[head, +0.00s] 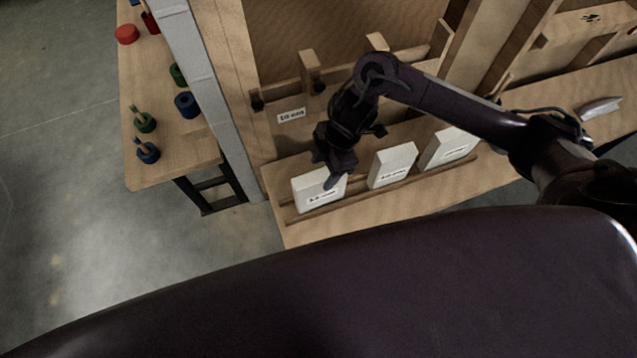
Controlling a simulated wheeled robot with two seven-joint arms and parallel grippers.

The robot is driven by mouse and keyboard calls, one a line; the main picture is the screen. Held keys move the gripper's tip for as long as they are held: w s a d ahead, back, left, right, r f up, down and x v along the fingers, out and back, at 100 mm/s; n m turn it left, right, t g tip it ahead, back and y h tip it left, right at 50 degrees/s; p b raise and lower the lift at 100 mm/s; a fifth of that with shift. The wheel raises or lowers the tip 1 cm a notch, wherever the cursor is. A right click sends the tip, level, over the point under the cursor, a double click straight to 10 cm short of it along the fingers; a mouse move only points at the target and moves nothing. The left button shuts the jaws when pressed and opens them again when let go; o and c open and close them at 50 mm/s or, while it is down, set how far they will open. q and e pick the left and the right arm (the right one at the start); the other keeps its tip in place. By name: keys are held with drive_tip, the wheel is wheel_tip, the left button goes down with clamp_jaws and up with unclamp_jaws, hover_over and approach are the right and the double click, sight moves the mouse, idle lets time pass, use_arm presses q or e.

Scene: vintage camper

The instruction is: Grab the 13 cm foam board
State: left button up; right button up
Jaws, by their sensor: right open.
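Three white foam boards stand in a row in a wooden rack on the bench. The left board (306,195) has a printed label that may read 13 cm, but it is too small to be sure. The middle board (391,166) and the right board (448,148) also carry labels that I cannot read surely. My right gripper (336,178) is open, pointing down at the top of the left board, with a finger in front of its face. I cannot tell whether it touches the board. My left gripper is not in view.
A wooden frame with a 10 cm label (291,116) stands behind the boards. A side table (160,100) at the left holds red, green and blue pieces. A grey post (197,75) rises between them. A pale object (600,108) lies at the right.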

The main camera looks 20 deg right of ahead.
sight(321, 176)
drive_tip(key=x, duration=0.2)
drive_tip(key=p+x, duration=0.1)
drive_tip(key=shift+s+a+f, duration=0.15)
drive_tip(key=shift+s+f, duration=0.05)
drive_tip(key=shift+f, duration=0.1)
drive_tip(key=shift+w+a+f, duration=0.15)
drive_tip(key=shift+f, duration=0.55)
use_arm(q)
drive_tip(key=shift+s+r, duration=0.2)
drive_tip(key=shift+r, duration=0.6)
use_arm(e)
drive_tip(key=shift+f, duration=0.2)
drive_tip(key=shift+c, duration=0.3)
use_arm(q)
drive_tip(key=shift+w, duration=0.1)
use_arm(e)
clamp_jaws()
